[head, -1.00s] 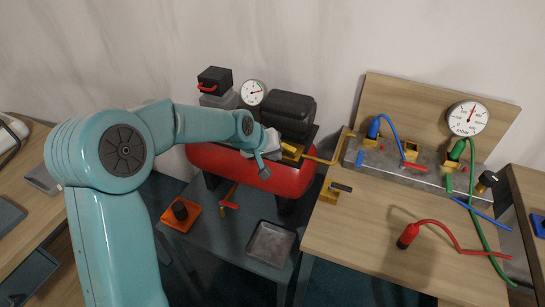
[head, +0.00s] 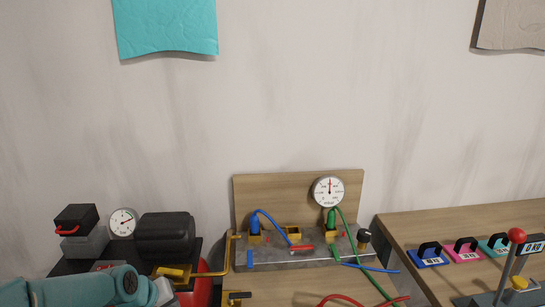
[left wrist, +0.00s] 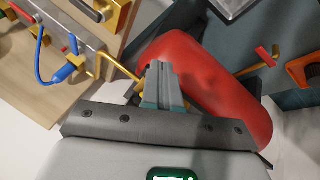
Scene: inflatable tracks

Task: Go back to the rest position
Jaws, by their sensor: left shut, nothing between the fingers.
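My left gripper (head: 164,291) shows at the bottom left of the head view, at the end of my teal arm, close to the compressor's brass fitting (head: 174,271). In the left wrist view the two fingers of my left gripper (left wrist: 161,72) are together with nothing between them. They appear in front of the red tank (left wrist: 222,100). Whether they touch anything cannot be told. My right gripper is in neither view.
The compressor has a black motor (head: 165,235) and a gauge (head: 123,222). To the right, the manifold board (head: 260,190) carries blue, red and green hoses. A farther table (head: 400,226) holds several coloured tags and a red-knobbed lever (head: 516,236).

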